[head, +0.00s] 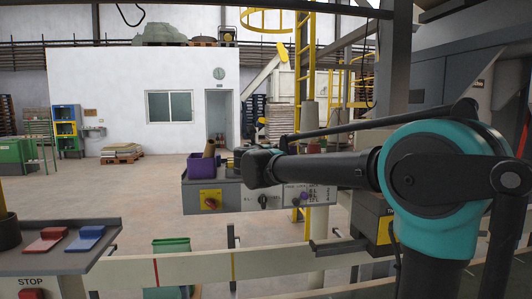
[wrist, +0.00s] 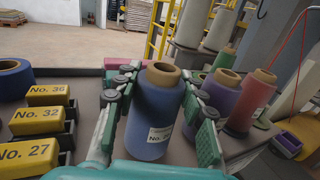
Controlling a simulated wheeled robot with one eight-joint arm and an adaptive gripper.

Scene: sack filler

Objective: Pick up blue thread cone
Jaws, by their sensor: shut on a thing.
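The blue thread cone (wrist: 150,130) stands upright in the middle of the wrist view, with a brown core top and a white "No." label partly covered. My gripper (wrist: 158,108) is shut on it, one green-padded finger on each side. Its base is close to the grey surface; I cannot tell whether it touches. In the head view my arm covers the gripper, and I cannot make out the blue cone there.
A purple cone (wrist: 221,105), a red cone (wrist: 251,100) and a green cone (wrist: 223,60) stand close on the right. Yellow blocks labelled No. 36 (wrist: 47,95), No. 32 (wrist: 41,119) and No. 27 (wrist: 30,154) sit at left. A control panel (head: 230,197) stands ahead.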

